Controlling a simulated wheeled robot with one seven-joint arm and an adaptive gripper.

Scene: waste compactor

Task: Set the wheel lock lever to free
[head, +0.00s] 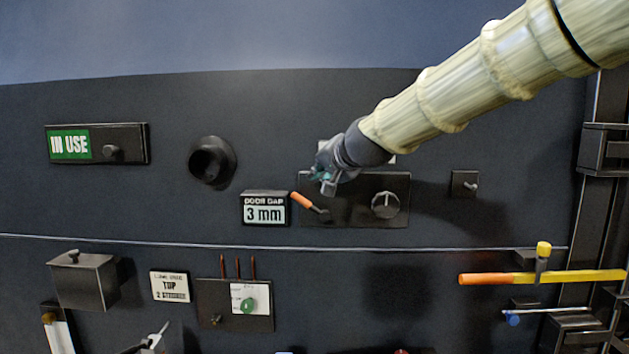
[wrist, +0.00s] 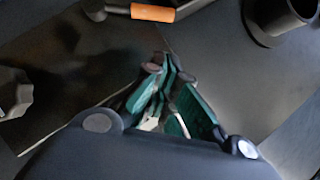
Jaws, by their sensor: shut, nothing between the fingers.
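A small lever with an orange handle (head: 303,201) sits on a dark plate (head: 355,216), its handle tilted up and left from its pivot. The orange handle (wrist: 152,12) also shows at the top of the wrist view, with its pivot end to the left. No readable label tells whether this is the wheel lock lever. My gripper (head: 324,183) is just above and right of the handle in the head view and hides the plate's upper left part. In the wrist view my gripper's teal fingers (wrist: 168,66) are together and empty, apart from the handle.
A round knob (head: 385,205) is on the same plate. A "DOOR GAP 3 mm" display (head: 264,208) is left of the handle. A black round fitting (head: 211,161) protrudes farther left. A longer orange and yellow bar (head: 540,278) is at lower right. The wall above is clear.

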